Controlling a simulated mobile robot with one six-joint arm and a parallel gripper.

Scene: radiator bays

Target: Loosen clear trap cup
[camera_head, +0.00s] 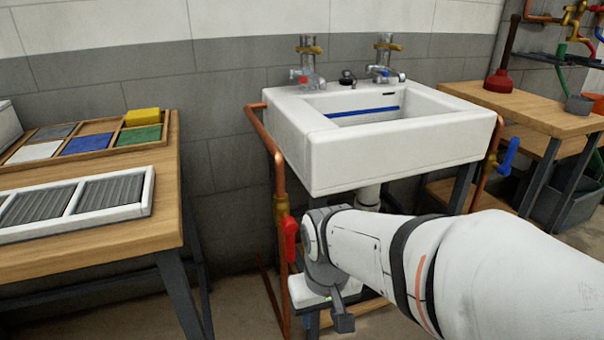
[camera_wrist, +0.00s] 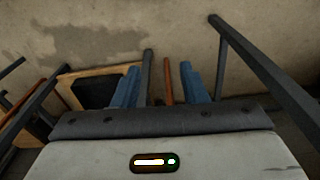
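I cannot make out the clear trap cup in either view. In the head view, a white drain pipe (camera_head: 369,196) comes down from the sink (camera_head: 390,150), and my arm hides what lies below it. My gripper (camera_wrist: 159,68) shows two blue fingers set apart in the wrist view. It is open, with no object visibly held. A grey bar and a thin copper-coloured pipe (camera_wrist: 168,80) show between the fingers, apparently beyond them. In the head view my wrist is low, below the sink's front left.
A red-handled valve (camera_head: 290,238) on a copper pipe stands close left of my wrist. A blue-handled valve (camera_head: 508,157) is on the right. A workbench (camera_head: 85,247) stands left, another bench (camera_head: 535,112) right. Dark legs (camera_wrist: 270,65) flank my gripper in the wrist view.

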